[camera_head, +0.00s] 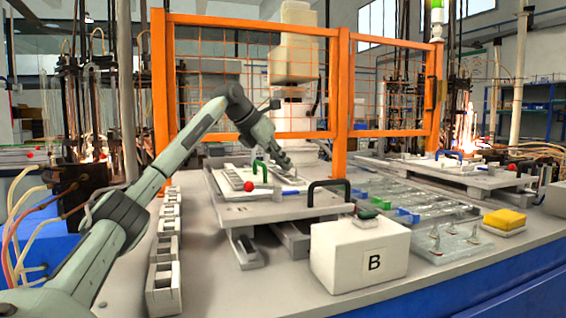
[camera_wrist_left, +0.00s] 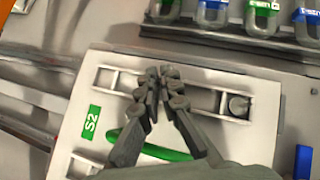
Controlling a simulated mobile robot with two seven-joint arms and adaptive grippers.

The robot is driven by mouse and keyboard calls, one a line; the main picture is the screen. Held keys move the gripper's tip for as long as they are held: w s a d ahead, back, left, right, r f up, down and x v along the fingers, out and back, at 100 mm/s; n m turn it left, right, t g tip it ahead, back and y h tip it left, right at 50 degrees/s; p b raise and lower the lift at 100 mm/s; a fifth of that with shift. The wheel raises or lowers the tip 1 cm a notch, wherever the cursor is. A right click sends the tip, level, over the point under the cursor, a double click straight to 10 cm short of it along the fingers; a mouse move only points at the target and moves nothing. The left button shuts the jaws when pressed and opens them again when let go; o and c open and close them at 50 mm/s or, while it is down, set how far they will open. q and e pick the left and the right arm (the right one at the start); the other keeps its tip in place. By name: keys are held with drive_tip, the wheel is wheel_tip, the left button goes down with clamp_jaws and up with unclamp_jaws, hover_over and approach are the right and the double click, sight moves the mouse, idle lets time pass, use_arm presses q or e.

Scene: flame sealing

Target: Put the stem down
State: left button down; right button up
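My left gripper (camera_head: 287,168) is over a white plate with ladder-like slots (camera_head: 232,179). In the left wrist view its two fingers lean together and the tips (camera_wrist_left: 167,75) meet or almost meet over the plate (camera_wrist_left: 253,140), which is marked S2. I see nothing clearly between the tips; a thin piece there could be hidden. A small round grey piece (camera_wrist_left: 239,105), possibly a stem, sits in the right slot of the plate. No other stem can be made out. My right gripper is not in view.
A green handle (camera_wrist_left: 152,146) is on the plate. Clear trays with blue and green parts (camera_head: 408,215) lie to the right. A white box marked B (camera_head: 359,255) stands in front, a yellow block (camera_head: 504,219) far right. An orange fence (camera_head: 340,90) stands behind.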

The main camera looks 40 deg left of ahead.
use_arm(q)
drive_tip(key=shift+f, duration=0.1)
drive_tip(key=c, duration=1.7)
unclamp_jaws()
drive_tip(key=shift+r, duration=0.2)
drive_tip(key=v, duration=1.2)
drive_tip(key=shift+d+f, duration=0.1)
